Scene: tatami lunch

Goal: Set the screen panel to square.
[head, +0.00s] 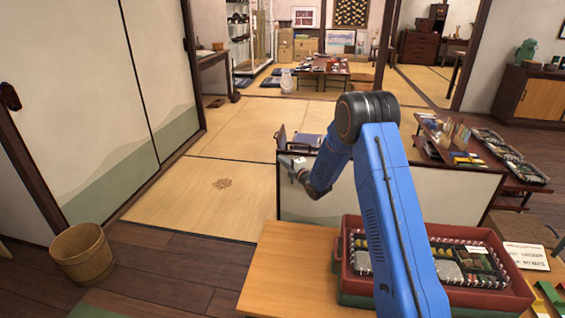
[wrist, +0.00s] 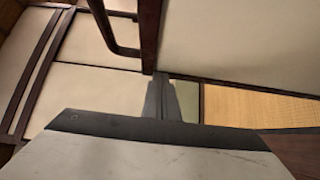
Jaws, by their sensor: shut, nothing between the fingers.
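A low screen panel (head: 315,207), cream with a dark frame, stands upright behind the wooden table. Its left end is near the tatami, and my blue arm hides part of its middle. My gripper (head: 284,161) is above the panel's top edge near its left end; I cannot tell whether it touches. In the wrist view my gripper's dark fingers (wrist: 170,98) are together with nothing between them. A cream surface with a dark frame (wrist: 230,40) fills the upper right there; I cannot tell which panel it is.
A red crate (head: 500,300) of packed trays stands on the wooden table (head: 275,280). A dark low table (head: 515,182) with black trays is at right. A wooden bucket (head: 82,255) stands at left by the tall sliding doors (head: 70,110).

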